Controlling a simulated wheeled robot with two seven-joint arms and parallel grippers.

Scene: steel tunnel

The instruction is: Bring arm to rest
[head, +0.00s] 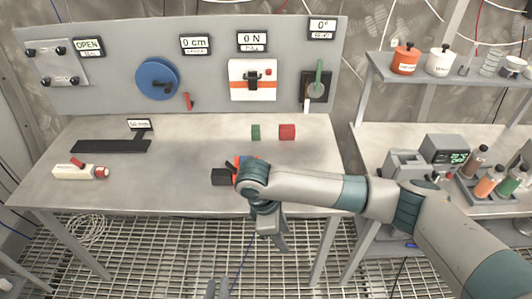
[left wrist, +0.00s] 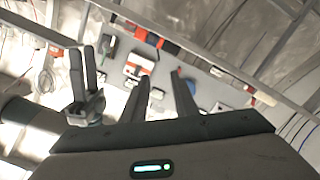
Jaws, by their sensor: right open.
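My right arm comes in from the right over the steel table's (head: 200,140) front right part. Its gripper (head: 272,238) hangs down past the table's front edge, open, with nothing seen in it. My left gripper (head: 218,288) shows only as dark fingertips at the bottom edge of the head view, below the table front. In the left wrist view, the left gripper's two dark fingers (left wrist: 160,92) stand apart with nothing between them. The right gripper (left wrist: 88,75) also shows there, to the left, with its fingers apart.
A black block (head: 222,177) lies beside the right wrist, partly with a blue and orange thing behind it. Green (head: 255,132) and red (head: 287,132) blocks stand farther back. A white and red tool (head: 80,171) lies at left. A side bench with bottles (head: 485,182) stands right.

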